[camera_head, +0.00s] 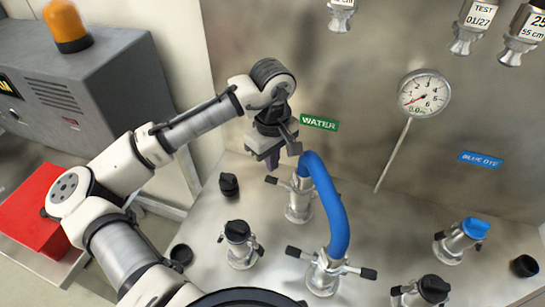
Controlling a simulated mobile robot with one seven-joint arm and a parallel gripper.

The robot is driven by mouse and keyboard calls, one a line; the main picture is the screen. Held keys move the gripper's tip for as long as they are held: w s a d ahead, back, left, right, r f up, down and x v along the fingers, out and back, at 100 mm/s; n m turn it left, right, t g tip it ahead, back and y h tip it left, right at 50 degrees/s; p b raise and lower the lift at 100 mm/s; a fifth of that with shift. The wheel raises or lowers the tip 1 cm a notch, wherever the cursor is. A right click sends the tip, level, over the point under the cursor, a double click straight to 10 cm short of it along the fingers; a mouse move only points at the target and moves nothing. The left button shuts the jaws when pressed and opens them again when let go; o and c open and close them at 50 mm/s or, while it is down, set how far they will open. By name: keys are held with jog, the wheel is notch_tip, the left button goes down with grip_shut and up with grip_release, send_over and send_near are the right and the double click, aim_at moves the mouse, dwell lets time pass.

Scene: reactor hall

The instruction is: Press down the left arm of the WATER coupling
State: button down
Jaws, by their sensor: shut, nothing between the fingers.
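The green WATER sign (318,122) is on the steel back panel. Below it stands a metal coupling (299,207) with the upper end of a bent blue hose (330,205) on it. Its left arm (271,180) has a black tip and sticks out to the left; its exact tilt is too small to tell. Its right arm is mostly hidden by the hose. My gripper (271,163) points down just above the left arm's black tip, shut and empty. Whether it touches the tip cannot be told.
The hose's other end is on a nearer coupling (325,275) with two black-tipped arms. A black-capped coupling (240,245) stands to the left, a blue-capped one (460,240) to the right. A pressure gauge (424,94) is on the panel. A red box (35,215) is far left.

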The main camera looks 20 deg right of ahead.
aim_at(272, 179)
jog(key=shift+w+f+b, duration=0.1)
jog(key=shift+f+b, duration=3.85)
jog(key=shift+b, duration=0.05)
jog(key=shift+s+d+f, duration=0.15)
jog(key=shift+d+f, duration=0.05)
jog(key=shift+f, duration=0.3)
jog(key=shift+s+d+f, duration=0.15)
jog(key=shift+d+f, duration=0.05)
jog(key=shift+f, duration=0.25)
jog(key=shift+w+a+r+p, duration=0.4)
jog(key=shift+a+r+p, duration=0.25)
jog(key=shift+p, duration=0.1)
notch_tip(272, 179, up, 6)
jog(key=p, duration=0.6)
jog(key=shift+d, duration=0.1)
